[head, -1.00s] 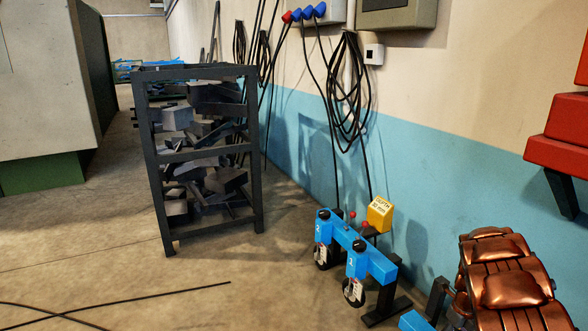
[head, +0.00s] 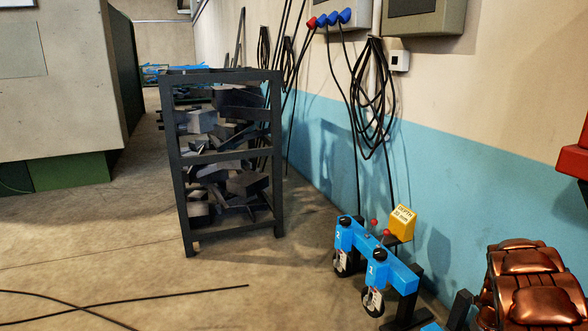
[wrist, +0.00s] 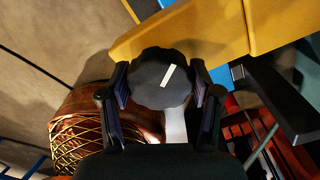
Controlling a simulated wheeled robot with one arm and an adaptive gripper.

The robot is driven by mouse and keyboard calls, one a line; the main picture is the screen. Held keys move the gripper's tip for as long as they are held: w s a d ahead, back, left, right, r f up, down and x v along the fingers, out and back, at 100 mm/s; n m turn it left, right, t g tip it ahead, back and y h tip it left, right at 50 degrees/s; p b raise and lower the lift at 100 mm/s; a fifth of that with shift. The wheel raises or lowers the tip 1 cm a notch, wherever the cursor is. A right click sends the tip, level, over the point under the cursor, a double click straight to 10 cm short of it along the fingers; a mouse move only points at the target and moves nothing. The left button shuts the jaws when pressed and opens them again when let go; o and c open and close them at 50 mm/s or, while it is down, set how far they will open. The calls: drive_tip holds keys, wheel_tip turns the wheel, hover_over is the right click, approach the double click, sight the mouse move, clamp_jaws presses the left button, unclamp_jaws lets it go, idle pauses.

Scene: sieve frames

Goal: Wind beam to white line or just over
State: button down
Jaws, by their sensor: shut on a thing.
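In the wrist view my gripper (wrist: 163,108) has its two dark fingers closed on either side of a round black knob (wrist: 152,92). The knob has a lobed edge and a short white line (wrist: 167,76) on its face, tilted to the right. A yellow beam (wrist: 205,30) runs across behind the knob, and a grey metal strip (wrist: 176,125) shows below it. My gripper is not in the head view. There, a blue frame (head: 390,262) carries two black knobs, marked 2 and 1, with gauges below. I cannot tell which beam the white line belongs to.
A yellow block with printed text (head: 401,222) stands by the blue frame. Copper-brown bundles (head: 530,290) lie at the lower right. A dark rack of metal offcuts (head: 280,160) stands on the left. Black cables (head: 150,298) cross the floor, which is otherwise open in front.

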drive_tip(key=shift+m, duration=0.8)
drive_tip(key=shift+m, duration=1.2)
unclamp_jaws()
drive_tip(key=shift+r, duration=0.1)
drive_tip(key=shift+r+p, duration=1)
drive_tip(key=shift+r, duration=1.4)
